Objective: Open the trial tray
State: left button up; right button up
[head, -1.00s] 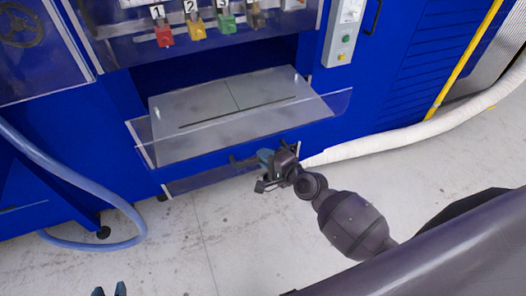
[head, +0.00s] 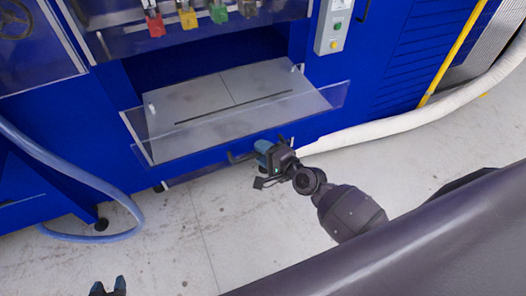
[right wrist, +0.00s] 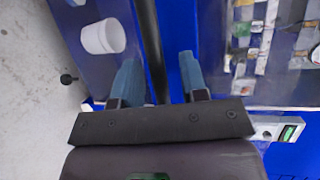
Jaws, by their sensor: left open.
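The trial tray appears to be the clear-walled drawer (head: 205,172) low on the blue machine, under a grey slotted plate; I see little of its inside. A dark bar handle (head: 239,159) runs along its front. My right gripper (head: 262,151) is at this handle in the head view. In the right wrist view the dark bar (right wrist: 150,35) passes between the two teal fingers of my right gripper (right wrist: 160,80), with gaps beside it, so the fingers look open around it. My left gripper (head: 108,287) is open and empty at the bottom edge, over the floor.
The grey plate (head: 215,98) with a clear front panel (head: 310,97) juts out above the handle. Coloured tagged clamps (head: 188,19) hang higher up. A blue hose (head: 90,180) lies left, a white hose (head: 390,128) right. The floor (head: 240,225) in front is clear.

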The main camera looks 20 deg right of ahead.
jog(key=shift+s, duration=0.1)
jog(key=v, duration=1)
jog(key=shift+s+d+b, duration=0.15)
jog(key=shift+s+b, duration=0.15)
jog(key=shift+b, duration=0.1)
jog(key=shift+r, duration=0.15)
jog(key=s+d+f+n+g+h, duration=0.2)
jog(key=s+d+f+n+h, duration=0.2)
jog(key=n, duration=1.1)
jog(key=s+f+h, duration=0.3)
jog(key=s+f, duration=0.1)
jog(key=s, duration=0.1)
jog(key=shift+s+d+f+g, duration=0.3)
jog(key=shift+s+d+g, duration=0.1)
